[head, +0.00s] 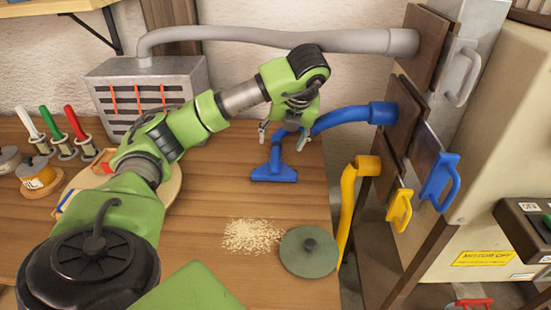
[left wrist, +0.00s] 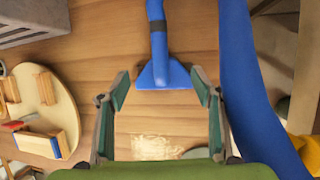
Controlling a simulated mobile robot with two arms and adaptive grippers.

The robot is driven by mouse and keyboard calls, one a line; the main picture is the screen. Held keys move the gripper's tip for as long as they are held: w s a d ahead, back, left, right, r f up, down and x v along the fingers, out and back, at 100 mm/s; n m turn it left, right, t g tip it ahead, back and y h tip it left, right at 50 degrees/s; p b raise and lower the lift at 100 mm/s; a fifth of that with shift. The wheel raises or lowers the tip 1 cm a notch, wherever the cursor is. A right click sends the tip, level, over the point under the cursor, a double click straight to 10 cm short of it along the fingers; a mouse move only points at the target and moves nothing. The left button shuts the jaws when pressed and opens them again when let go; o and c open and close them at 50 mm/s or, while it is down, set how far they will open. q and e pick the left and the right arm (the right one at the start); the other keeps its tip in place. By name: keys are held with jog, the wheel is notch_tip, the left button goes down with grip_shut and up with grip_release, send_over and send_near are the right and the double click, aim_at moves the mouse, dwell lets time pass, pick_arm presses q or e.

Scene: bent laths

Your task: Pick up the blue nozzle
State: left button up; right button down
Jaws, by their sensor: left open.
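The blue nozzle (head: 274,171) rests on the wooden bench top, its wide flat foot toward the front. A blue hose (head: 345,118) runs from behind my gripper to the blue port at the right. My left gripper (head: 284,136) is open just above the nozzle, and hides part of its neck in the head view. In the left wrist view the nozzle (left wrist: 162,70) lies beyond and between the two open fingers (left wrist: 160,88), with nothing held. The blue hose also passes at the right of that view (left wrist: 245,90). My right gripper is not in view.
A pile of sawdust (head: 252,236) and a round green lid (head: 309,252) lie toward the front. A grey slotted box (head: 150,92) stands at the back left. A yellow hose (head: 348,205) hangs at the bench's right edge. Bench around the nozzle is clear.

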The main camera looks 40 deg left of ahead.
aim_at(277, 157)
pick_arm(q)
jog(key=x, duration=0.6)
jog(key=p+x, duration=0.1)
jog(key=x, duration=0.1)
jog(key=shift+d+f, duration=0.1)
jog(key=shift+f, duration=0.3)
jog(key=shift+w+f+p, duration=0.15)
jog(key=shift+f+p, duration=0.15)
jog(key=shift+f, duration=0.15)
grip_shut()
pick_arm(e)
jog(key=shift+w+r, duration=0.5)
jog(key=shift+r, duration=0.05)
